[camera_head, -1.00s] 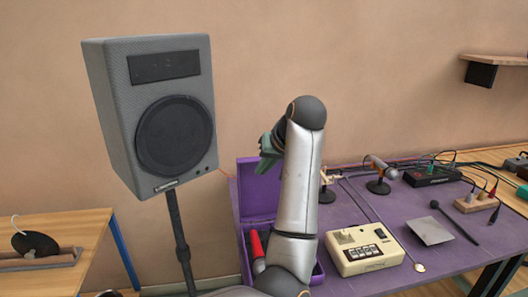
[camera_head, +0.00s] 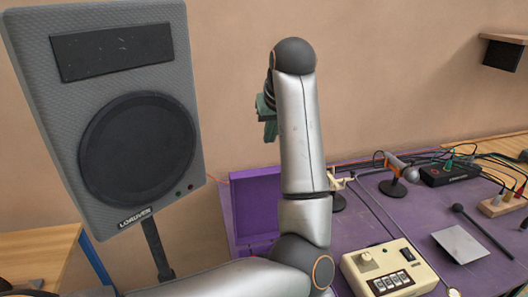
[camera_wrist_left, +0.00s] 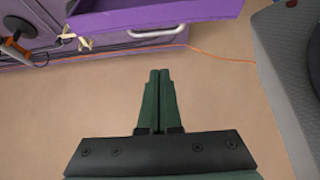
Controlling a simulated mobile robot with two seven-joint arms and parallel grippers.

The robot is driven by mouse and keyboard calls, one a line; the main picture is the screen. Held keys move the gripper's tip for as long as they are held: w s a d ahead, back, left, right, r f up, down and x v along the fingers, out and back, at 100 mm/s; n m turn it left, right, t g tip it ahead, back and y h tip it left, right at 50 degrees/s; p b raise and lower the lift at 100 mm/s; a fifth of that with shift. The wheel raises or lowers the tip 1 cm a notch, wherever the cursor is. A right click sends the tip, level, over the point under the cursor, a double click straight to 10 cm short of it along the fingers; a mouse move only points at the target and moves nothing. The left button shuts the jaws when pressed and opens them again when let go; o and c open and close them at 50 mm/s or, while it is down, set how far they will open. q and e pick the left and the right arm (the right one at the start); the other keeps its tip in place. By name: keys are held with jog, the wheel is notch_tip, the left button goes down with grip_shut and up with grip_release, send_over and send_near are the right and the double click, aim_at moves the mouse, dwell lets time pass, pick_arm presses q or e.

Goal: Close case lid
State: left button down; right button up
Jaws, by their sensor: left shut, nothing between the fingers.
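The purple case lid (camera_head: 255,205) stands open and upright at the table's left back edge, left of my forearm. In the left wrist view, a purple panel that looks like the lid (camera_wrist_left: 150,15) runs along the top, with a light metal handle (camera_wrist_left: 160,32) below it. My left gripper (camera_head: 268,128) is above the lid, partly hidden behind my arm. In the left wrist view its green fingers (camera_wrist_left: 159,75) are together and empty, apart from the lid. The case's lower part is hidden by my arm. My right gripper is not in view.
A large grey speaker (camera_head: 125,110) on a stand fills the left, close to my arm. A cream box (camera_head: 385,270), a metal plate (camera_head: 460,243), a microphone (camera_head: 398,180) and cables occupy the purple table (camera_head: 350,225). An orange cable (camera_wrist_left: 220,56) runs behind.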

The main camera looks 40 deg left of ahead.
pick_arm(q)
notch_tip(320, 180, down, 8)
jog(key=w+a, duration=0.1)
jog(key=shift+w+a, duration=0.15)
dwell(0.6)
jog(key=shift+r, duration=0.1)
dwell(0.3)
